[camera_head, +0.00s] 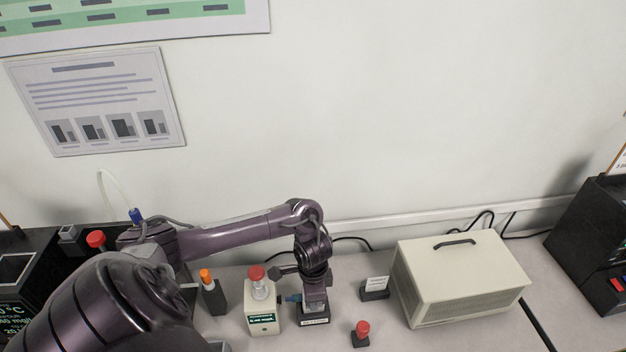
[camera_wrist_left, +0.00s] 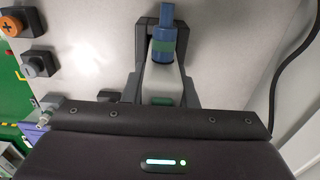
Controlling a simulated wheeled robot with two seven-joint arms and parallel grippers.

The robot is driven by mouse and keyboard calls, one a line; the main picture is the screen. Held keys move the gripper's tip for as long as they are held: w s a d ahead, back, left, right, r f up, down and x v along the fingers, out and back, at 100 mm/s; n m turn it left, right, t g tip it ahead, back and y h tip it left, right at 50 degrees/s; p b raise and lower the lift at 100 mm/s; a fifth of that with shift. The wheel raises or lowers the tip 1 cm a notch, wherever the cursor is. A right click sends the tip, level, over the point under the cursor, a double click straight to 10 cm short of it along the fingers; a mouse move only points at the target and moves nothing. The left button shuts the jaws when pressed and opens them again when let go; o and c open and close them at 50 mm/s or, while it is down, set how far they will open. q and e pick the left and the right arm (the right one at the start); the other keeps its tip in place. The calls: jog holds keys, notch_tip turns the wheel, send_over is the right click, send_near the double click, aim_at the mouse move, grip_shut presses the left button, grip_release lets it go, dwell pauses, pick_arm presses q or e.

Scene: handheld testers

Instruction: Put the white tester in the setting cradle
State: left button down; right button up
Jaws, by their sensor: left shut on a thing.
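My left gripper (camera_head: 313,300) is shut on the white tester (camera_wrist_left: 165,75), whose blue nose (camera_wrist_left: 164,40) points up in the left wrist view. In the head view the blue nose (camera_head: 293,298) sticks out to the left of the gripper, and the arm hides most of the body. Below the gripper is a black base with a pale label (camera_head: 314,321), which looks like the setting cradle. Its dark frame (camera_wrist_left: 196,45) shows behind the tester in the left wrist view. I cannot tell whether the tester rests in it. My right gripper is not in view.
A cream unit with a red top (camera_head: 262,308) stands close to the left of the gripper. An orange-topped dark holder (camera_head: 213,292) is further left. A small red knob (camera_head: 361,332), a card stand (camera_head: 376,288) and a large beige case (camera_head: 462,280) lie to the right.

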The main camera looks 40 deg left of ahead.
pick_arm(q)
jog(key=shift+r, duration=0.1)
jog(key=c, duration=1.2)
grip_release()
jog(key=shift+o, duration=0.2)
jog(key=shift+r, duration=0.25)
notch_tip(320, 180, up, 12)
jog(key=p, duration=0.4)
jog(key=shift+f, duration=0.2)
jog(key=shift+d+f, duration=0.1)
